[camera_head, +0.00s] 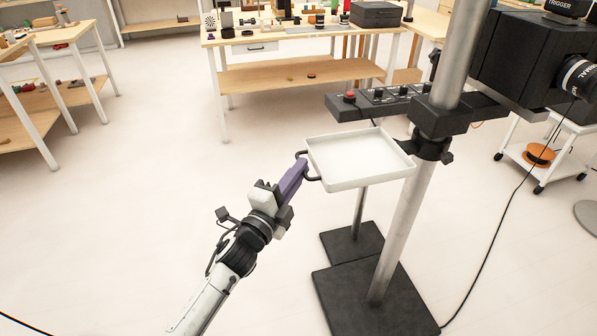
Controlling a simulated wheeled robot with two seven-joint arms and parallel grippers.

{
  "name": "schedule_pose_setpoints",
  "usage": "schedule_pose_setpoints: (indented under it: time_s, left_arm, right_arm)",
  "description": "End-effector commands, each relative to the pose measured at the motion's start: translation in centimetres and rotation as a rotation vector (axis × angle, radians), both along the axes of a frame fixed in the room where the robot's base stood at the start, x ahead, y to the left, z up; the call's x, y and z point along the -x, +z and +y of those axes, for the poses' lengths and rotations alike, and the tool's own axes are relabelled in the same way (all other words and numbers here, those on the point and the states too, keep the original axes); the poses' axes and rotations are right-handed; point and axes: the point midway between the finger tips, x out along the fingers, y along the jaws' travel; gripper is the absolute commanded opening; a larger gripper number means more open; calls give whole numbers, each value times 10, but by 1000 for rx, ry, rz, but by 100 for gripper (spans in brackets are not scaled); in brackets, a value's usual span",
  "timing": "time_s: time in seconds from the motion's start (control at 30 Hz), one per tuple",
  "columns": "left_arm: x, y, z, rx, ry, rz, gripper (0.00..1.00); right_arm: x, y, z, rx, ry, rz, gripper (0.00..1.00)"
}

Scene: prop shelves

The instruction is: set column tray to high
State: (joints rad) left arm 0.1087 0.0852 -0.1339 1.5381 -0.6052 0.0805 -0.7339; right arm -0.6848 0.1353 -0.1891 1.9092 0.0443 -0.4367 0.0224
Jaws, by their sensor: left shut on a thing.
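The white column tray (358,156) is a shallow square tray at mid picture, joined at its right side to a black clamp (430,148) on the grey metal column (398,235). It is empty and looks about level. A dark handle sits on its left edge. My left gripper (301,168), with purple fingers, reaches from the lower left and is shut on this handle. The fingers hide part of the handle. My right gripper is not in view.
A black control bar (372,102) with a red button juts out just above the tray. A large black camera (535,55) is mounted at upper right. Black base plates (370,300) lie on the floor. A workbench (300,75) stands behind; the floor at left is clear.

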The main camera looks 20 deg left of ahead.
Motion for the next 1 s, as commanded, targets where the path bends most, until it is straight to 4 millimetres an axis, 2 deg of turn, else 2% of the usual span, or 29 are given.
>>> schedule_pose_setpoints:
  time_s: [0.03,0.13,0.47,0.57,0.8,1.0]
  left_arm:
    - [-2,11,2,5,1,-21,9]
    - [-2,10,2,4,1,-19,26]
    - [2,4,1,2,1,-9,26]
    - [12,1,3,0,1,-7,26]
    - [58,-5,12,2,1,-8,26]
    - [88,-7,18,2,2,-10,26]
  right_arm:
    - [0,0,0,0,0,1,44]
    - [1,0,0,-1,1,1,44]
    - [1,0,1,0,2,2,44]
    - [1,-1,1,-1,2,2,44]
    - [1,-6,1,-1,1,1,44]
    - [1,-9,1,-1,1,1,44]
